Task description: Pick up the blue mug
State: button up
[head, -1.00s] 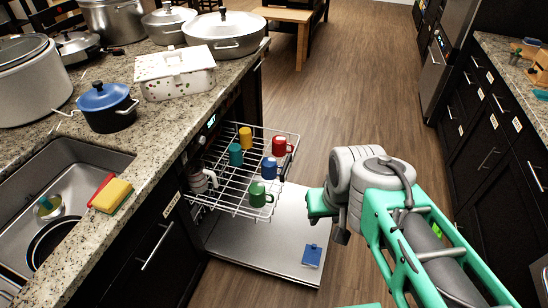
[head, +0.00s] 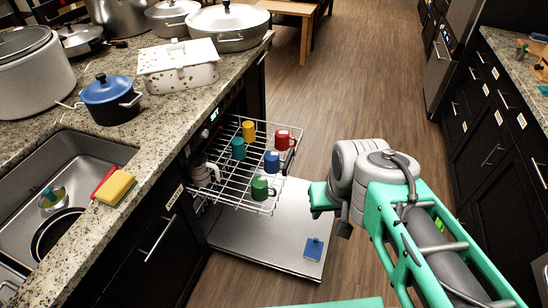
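The blue mug (head: 272,162) stands in the pulled-out dishwasher rack (head: 228,192). A red mug (head: 282,139) is behind it to the right, and a green mug (head: 260,188) is in front of it. A teal mug (head: 238,148) and a yellow mug (head: 249,131) stand to its left and back. My gripper (head: 320,197) is right of the rack, apart from the blue mug. Its fingers are mostly hidden by my wrist, so its opening does not show.
The open dishwasher door (head: 262,243) lies flat below the rack, with a blue packet on it. The counter (head: 150,125) on the left holds pots and a sink (head: 90,165). The wooden floor (head: 350,100) behind my arm is clear.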

aim_at(272, 161)
jog(key=u, duration=1.7)
jog(key=i, duration=0.65)
jog(key=u, duration=0.25)
